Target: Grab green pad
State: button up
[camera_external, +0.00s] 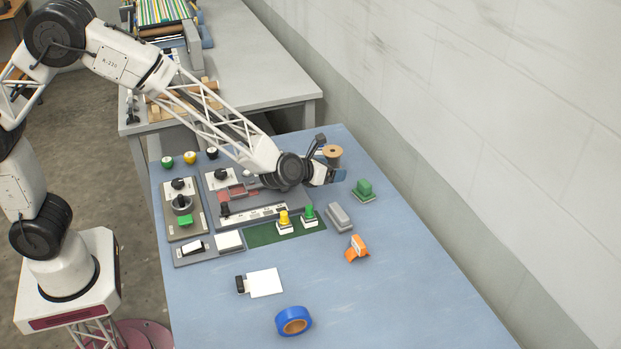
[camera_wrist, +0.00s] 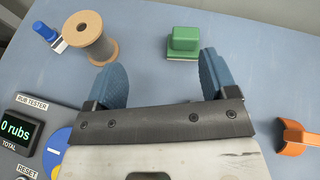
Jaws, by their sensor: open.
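The green pad (camera_external: 364,190) is a small block with a raised grip on a flat base. It sits upright on the blue table, right of my gripper (camera_external: 335,176) in the external view. In the wrist view the green pad (camera_wrist: 184,42) lies ahead of the fingertips, close to the right finger and apart from it. My gripper (camera_wrist: 160,78) is open, its two blue fingers spread wide with nothing between them.
A wooden spool (camera_wrist: 96,38) stands left of the pad in the wrist view, with a blue-handled item (camera_wrist: 48,36) beyond it. A grey block (camera_external: 339,217) and an orange item (camera_external: 356,247) lie nearby. The table's right side (camera_external: 420,270) is clear.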

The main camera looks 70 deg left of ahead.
aim_at(364, 183)
jog(key=d+f+m, duration=0.1)
jog(key=w+d+f, duration=0.1)
jog(key=w+d+f+m+h, duration=0.1)
jog(key=shift+f+m, duration=0.25)
jog(key=shift+m, duration=0.05)
jog(key=shift+w, duration=0.1)
jog(key=shift+x, duration=3.25)
jog(key=shift+w, duration=0.1)
jog(key=shift+x, duration=2.55)
jog(key=shift+c, duration=0.3)
jog(key=c, duration=0.9)
